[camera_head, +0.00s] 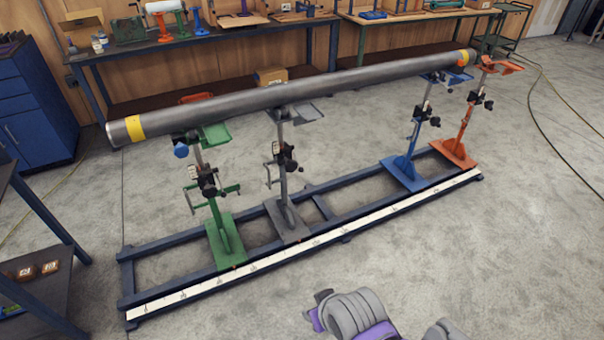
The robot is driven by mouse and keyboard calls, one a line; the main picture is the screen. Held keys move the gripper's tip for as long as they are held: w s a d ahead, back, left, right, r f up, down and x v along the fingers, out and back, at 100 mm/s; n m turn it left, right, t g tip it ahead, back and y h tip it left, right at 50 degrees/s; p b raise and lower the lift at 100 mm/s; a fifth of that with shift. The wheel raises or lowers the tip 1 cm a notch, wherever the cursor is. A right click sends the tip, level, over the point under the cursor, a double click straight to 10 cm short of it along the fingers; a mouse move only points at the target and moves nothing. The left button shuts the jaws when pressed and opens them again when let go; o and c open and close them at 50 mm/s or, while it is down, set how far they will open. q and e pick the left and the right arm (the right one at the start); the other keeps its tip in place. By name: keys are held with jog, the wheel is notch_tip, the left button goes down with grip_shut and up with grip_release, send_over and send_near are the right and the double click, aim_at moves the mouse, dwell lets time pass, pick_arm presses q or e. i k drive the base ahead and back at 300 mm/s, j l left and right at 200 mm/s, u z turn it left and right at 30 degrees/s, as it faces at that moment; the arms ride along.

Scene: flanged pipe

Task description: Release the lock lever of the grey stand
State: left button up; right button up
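The grey stand (284,214) stands on the blue floor rail frame, second from the left. Its black clamp (288,163) sits midway up the post, with small handles around it. Which of these is the lock lever, and its position, is too small to tell. The stand's grey head (304,113) is at the underside of the long grey pipe (290,93); whether they touch I cannot tell. Neither of my grippers is clearly in view. Grey and purple parts of my own body show at the bottom edge, well short of the stand.
A green stand (223,235) is left of the grey one; blue (405,172) and orange (455,150) stands are farther right. The blue rail frame (128,278) carries a white scale strip (330,238). Workbenches line the back wall. Floor in front of the frame is open.

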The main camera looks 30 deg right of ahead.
aim_at(301, 169)
jog(key=i+l, duration=0.2)
jog(key=l, duration=0.2)
jog(key=i+l, duration=0.2)
jog(key=l, duration=0.15)
jog(key=i+l, duration=0.25)
jog(key=l, duration=0.15)
jog(key=i+l, duration=0.2)
jog(key=l, duration=0.15)
jog(key=i+l, duration=0.2)
jog(key=l, duration=0.2)
jog(key=i+l, duration=0.2)
jog(key=l, duration=0.2)
jog(key=i+l, duration=0.2)
jog(key=l, duration=0.15)
